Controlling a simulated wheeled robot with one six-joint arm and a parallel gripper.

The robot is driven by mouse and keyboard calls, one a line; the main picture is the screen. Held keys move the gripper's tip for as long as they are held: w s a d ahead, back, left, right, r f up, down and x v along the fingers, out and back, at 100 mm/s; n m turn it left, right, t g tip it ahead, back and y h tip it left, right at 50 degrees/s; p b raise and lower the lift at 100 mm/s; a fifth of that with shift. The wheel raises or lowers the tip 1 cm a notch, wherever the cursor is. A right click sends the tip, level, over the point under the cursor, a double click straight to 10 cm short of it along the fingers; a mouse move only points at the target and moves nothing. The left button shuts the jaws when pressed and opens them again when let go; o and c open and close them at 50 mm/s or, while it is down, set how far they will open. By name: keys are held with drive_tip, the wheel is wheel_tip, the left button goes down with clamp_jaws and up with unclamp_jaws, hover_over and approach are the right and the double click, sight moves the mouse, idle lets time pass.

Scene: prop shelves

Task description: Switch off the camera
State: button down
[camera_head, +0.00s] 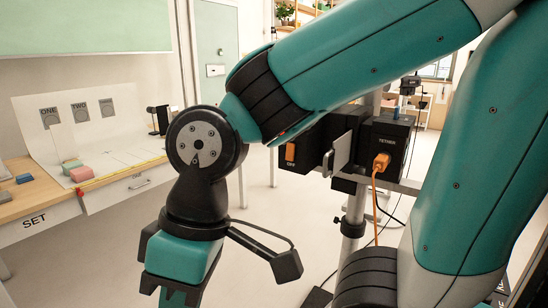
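A black boxy device, apparently the camera (314,134), is mounted on a grey stand right of centre, partly hidden behind my arm. An orange switch (290,152) is on its near face, with small white lettering below that seems to read OFF. A black box marked TETHER (393,137) is beside it, with an orange plug (381,162) and a cable hanging down. My gripper (180,291) points down at the lower left, in front of and well apart from the device. Its fingertips are cut off by the bottom edge, so its opening is hidden.
A wooden table (32,201) marked SET stands at left, with coloured blocks (80,173) and a white backdrop (90,128) with ONE and TWO labels. The stand's grey pole (352,225) and hanging cables are obstacles. The floor between table and stand is clear.

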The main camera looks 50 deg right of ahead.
drive_tip(key=w+d+r+m+h+p, duration=0.4)
drive_tip(key=w+d+m+h+p, duration=0.1)
drive_tip(key=w+d+m, duration=1)
drive_tip(key=w+d+r+m+g+h+p, duration=0.2)
drive_tip(key=d+m, duration=0.5)
drive_tip(key=m, duration=0.6)
drive_tip(key=w+d+r+m+g+h+p, duration=0.2)
drive_tip(key=d+m, duration=0.6)
drive_tip(key=m, duration=0.5)
wheel_tip(320, 180, up, 2)
drive_tip(key=shift+r+h+p, duration=0.1)
drive_tip(key=shift+h+p, duration=0.3)
drive_tip(key=shift+p, duration=0.1)
